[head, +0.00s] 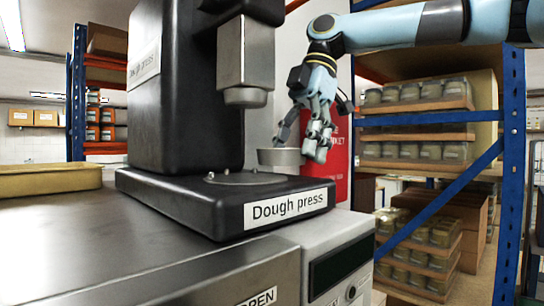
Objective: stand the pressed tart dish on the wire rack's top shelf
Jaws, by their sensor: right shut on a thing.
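The tart dish (279,157) is a small round grey metal dish. My right gripper (301,150) comes down from the upper right and is shut on the dish's right side. The dish hangs level near the right edge of the black dough press (185,100), beside its round plate (245,178). Part of the dish's right side is hidden by the fingers, and its contents do not show. No wire rack that I can make out is in view. My left gripper is not in view.
The press stands on a steel counter (120,245). A tan tray (48,180) lies at the left. A red panel (338,165) is behind my gripper. Blue-framed shelving (512,130) with crates of jars stands at the right.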

